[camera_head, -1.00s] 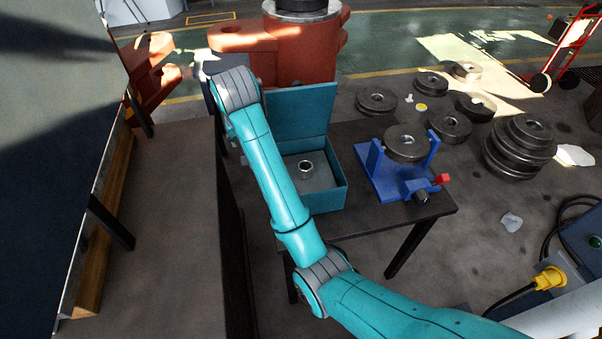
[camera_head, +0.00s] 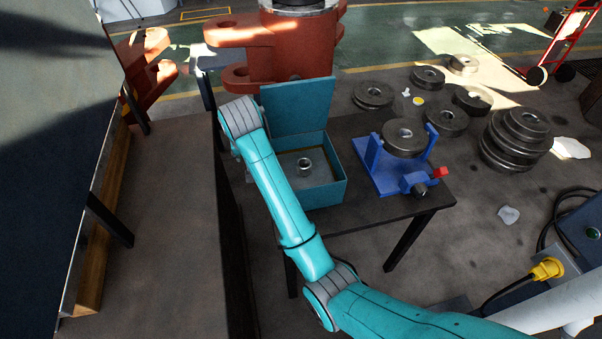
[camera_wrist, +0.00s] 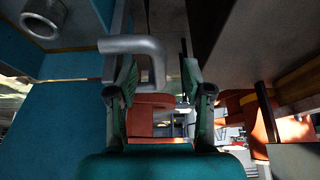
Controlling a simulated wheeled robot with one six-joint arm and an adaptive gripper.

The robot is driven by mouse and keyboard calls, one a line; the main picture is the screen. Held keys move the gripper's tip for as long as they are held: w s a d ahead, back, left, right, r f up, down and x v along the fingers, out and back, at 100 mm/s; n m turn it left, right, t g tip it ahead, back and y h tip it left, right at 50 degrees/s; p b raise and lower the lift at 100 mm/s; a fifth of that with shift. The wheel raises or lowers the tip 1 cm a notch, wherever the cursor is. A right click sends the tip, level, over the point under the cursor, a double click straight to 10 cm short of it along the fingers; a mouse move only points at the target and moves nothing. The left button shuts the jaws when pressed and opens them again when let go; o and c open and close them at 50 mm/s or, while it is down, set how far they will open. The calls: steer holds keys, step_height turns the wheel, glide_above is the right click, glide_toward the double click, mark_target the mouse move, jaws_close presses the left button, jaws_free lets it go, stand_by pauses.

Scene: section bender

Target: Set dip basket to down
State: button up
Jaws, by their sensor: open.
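The teal dip tank (camera_head: 328,190) stands on the dark table with its lid (camera_head: 298,105) raised at the back. Inside it is a grey basket plate (camera_head: 322,175) bearing a metal ring (camera_head: 305,166), with a brownish band at the plate's edge. The ring also shows at the upper left in the wrist view (camera_wrist: 42,18). A bent grey tube handle (camera_wrist: 150,45) lies at my open gripper's fingers (camera_wrist: 157,72), beside the teal tank wall. I cannot tell whether they touch it. In the head view my arm hides the gripper and handle.
A blue fixture (camera_head: 385,175) holding a dark roller stands right of the tank. My arm crosses in front of the tank's left side. A dark machine panel (camera_head: 50,150) is at the left. Several steel rollers lie on the floor behind.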

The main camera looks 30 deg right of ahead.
jaws_close()
steer(key=shift+f, duration=1.8)
jaws_free()
steer(key=shift+r, duration=0.1)
step_height(320, 180, up, 9)
